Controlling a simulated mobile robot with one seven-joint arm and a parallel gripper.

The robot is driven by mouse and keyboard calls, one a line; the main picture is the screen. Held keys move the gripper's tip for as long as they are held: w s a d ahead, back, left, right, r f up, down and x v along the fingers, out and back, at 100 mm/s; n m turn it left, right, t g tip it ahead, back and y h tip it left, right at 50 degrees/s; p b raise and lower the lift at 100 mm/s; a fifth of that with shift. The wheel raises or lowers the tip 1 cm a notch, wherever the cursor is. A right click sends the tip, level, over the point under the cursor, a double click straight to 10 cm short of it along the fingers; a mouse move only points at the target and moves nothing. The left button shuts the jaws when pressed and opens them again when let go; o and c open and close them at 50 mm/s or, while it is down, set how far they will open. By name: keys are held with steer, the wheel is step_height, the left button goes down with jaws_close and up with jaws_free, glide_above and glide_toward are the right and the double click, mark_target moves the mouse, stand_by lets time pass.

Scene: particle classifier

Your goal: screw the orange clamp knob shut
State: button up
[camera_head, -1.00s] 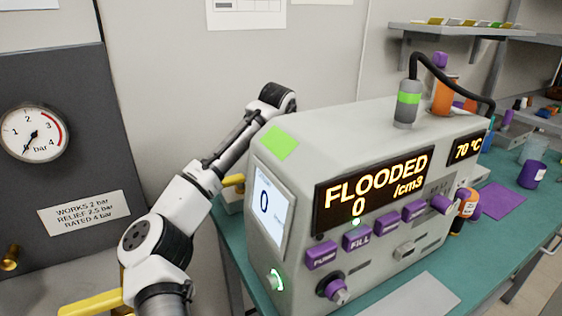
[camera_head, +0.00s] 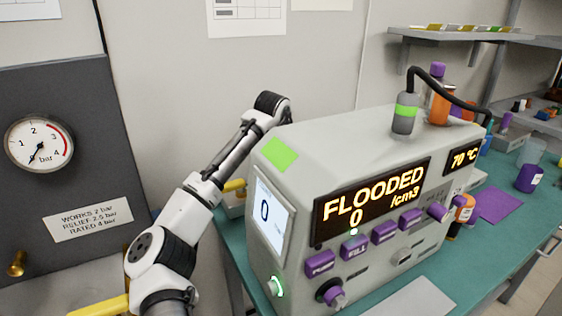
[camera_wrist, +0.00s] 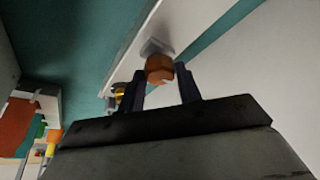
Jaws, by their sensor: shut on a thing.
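The orange clamp knob (camera_wrist: 160,66) shows in the wrist view, on a light grey mount against a pale panel edge. My gripper (camera_wrist: 161,76) has its two dark fingers on either side of the knob and is shut on it. In the head view my arm reaches behind the grey machine (camera_head: 300,140). The gripper and the knob are hidden there.
The machine's display (camera_head: 372,198) reads FLOODED 0 /cm3, and a smaller one (camera_head: 463,160) reads 70 °C. A pressure gauge (camera_head: 39,143) is on the dark panel at left. A grey sensor (camera_head: 404,114) with a black cable stands on the machine.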

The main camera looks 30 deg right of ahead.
steer(key=o, duration=1)
steer(key=shift+r, duration=0.15)
steer(key=v, duration=1.3)
steer(key=shift+r+b, duration=0.3)
steer(key=shift+s+a, duration=0.1)
steer(key=shift+a, duration=0.05)
